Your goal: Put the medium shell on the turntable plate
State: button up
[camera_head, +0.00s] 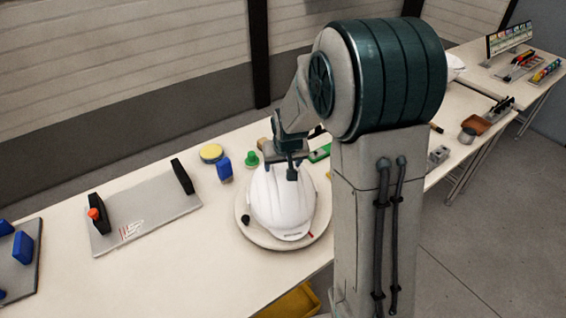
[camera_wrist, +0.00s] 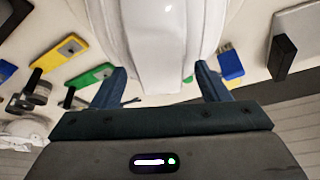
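A white helmet shell (camera_head: 282,205) is over the round turntable plate (camera_head: 248,232) and looks to rest on it, with the plate's rim showing around it. I take it for the medium shell. My gripper (camera_head: 283,170) points down at the shell's top. In the wrist view the shell (camera_wrist: 170,45) fills the space between the two spread fingers of my gripper (camera_wrist: 160,80). The fingers are at or very near its sides. I cannot tell whether they press on it. The shell's underside is hidden.
A grey board with black handles (camera_head: 150,213) lies left of the plate. Another white shell (camera_head: 456,66) shows partly behind my arm. A yellow bin (camera_head: 290,303) is below the table's front edge.

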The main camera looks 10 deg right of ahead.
jog(key=shift+r, duration=0.2)
jog(key=b+v, duration=0.1)
jog(key=v, duration=1)
jog(key=s+d+g, duration=0.1)
jog(key=s, duration=2)
jog(key=shift+s+d+r, duration=0.15)
jog(key=shift+r, duration=0.25)
